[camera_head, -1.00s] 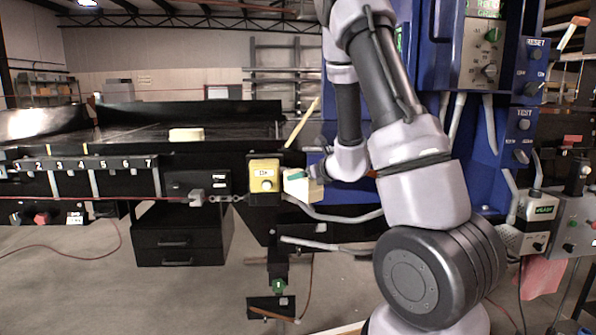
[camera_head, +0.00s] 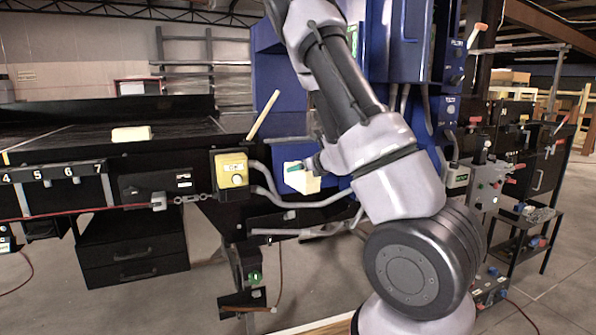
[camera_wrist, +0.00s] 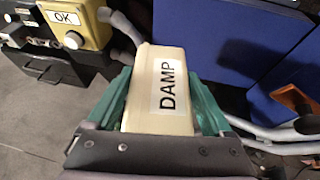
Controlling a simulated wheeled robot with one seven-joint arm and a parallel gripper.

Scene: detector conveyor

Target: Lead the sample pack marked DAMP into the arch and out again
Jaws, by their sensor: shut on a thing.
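The sample pack marked DAMP (camera_wrist: 160,82) is a cream block with a white label, gripped between the green fingers of my gripper (camera_wrist: 160,105) in the wrist view. In the head view the pack (camera_head: 302,179) shows just right of the yellow box and in front of blue panels. My gripper (camera_head: 296,168) is partly hidden by the pack and my arm. The blue housing (camera_head: 285,95) stands behind the arm; whether it is the arch, I cannot tell. The pack is apart from the conveyor bed.
A second cream block (camera_head: 131,134) lies on the black conveyor (camera_head: 60,145). A yellow box (camera_head: 231,172), marked OK in the wrist view (camera_wrist: 80,22), and a slanted pale lever (camera_head: 263,115) are left of the pack. Grey pipes (camera_head: 310,203) run below it.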

